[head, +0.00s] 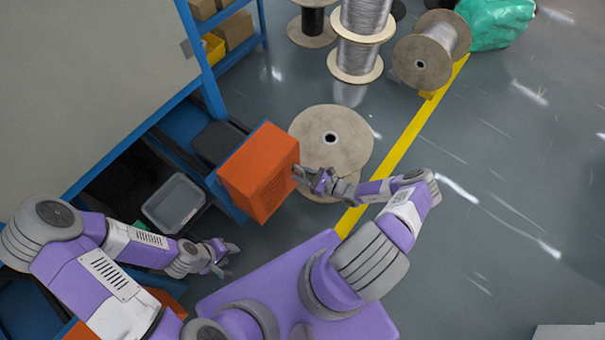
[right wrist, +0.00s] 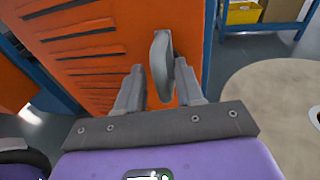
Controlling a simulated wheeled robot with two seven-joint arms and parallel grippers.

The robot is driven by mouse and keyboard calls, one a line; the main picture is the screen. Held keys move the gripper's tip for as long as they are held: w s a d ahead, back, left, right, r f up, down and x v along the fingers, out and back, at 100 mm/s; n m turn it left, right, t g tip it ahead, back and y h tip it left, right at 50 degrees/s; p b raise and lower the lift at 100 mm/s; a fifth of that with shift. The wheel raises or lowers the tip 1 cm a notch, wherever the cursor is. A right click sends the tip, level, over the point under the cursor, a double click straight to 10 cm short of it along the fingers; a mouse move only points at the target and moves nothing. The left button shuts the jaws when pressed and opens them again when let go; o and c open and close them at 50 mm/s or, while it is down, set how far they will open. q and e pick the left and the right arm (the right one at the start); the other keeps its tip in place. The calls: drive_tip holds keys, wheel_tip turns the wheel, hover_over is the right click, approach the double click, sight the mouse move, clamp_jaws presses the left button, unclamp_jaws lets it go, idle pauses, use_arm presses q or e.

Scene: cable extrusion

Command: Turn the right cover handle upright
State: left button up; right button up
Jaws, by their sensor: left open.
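The orange cover (head: 262,172) stands tilted at the end of the blue frame. In the right wrist view its slatted orange face (right wrist: 95,50) fills the left and middle. A grey handle (right wrist: 160,66) sticks out near the right edge of that face, long side roughly up and down in the picture. In the head view the gripper hides the handle. My left gripper (head: 226,257) is open and empty, below and left of the cover.
A large wooden reel (head: 352,132) lies on the floor just right of the cover. More cable spools (head: 424,58) stand at the back. A grey bin (head: 174,204) sits left of the cover. Open floor lies right of the yellow line (head: 420,118).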

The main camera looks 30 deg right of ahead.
drive_tip(key=shift+s+d, duration=0.1)
drive_tip(key=shift+d, duration=0.1)
drive_tip(key=p+v, duration=0.1)
drive_tip(key=v, duration=0.6)
drive_tip(key=shift+s+r, duration=0.1)
idle(0.3)
drive_tip(key=s+a+r+n+g+y+p, duration=0.1)
drive_tip(key=s+a+r+n+g, duration=0.15)
drive_tip(key=a+n+g, duration=0.45)
drive_tip(key=s+a+r+n+g+y+p, duration=0.1)
drive_tip(key=s+a+n+g, duration=0.2)
drive_tip(key=a+n+g, duration=0.45)
drive_tip(key=s+a+r+n+h, duration=0.1)
drive_tip(key=r+n+h, duration=0.1)
drive_tip(key=r+n, duration=0.1)
drive_tip(key=s+a+r+n+h+p, duration=0.1)
drive_tip(key=a+r+n+h, duration=0.1)
drive_tip(key=r+n, duration=0.2)
drive_tip(key=s+a+r+n+t+h+p, duration=0.1)
drive_tip(key=s+a+r+n+h, duration=0.1)
drive_tip(key=n, duration=0.3)
drive_tip(key=shift+a+r+h, duration=0.25)
drive_tip(key=shift+r+h, duration=0.35)
drive_tip(key=shift+r, duration=0.25)
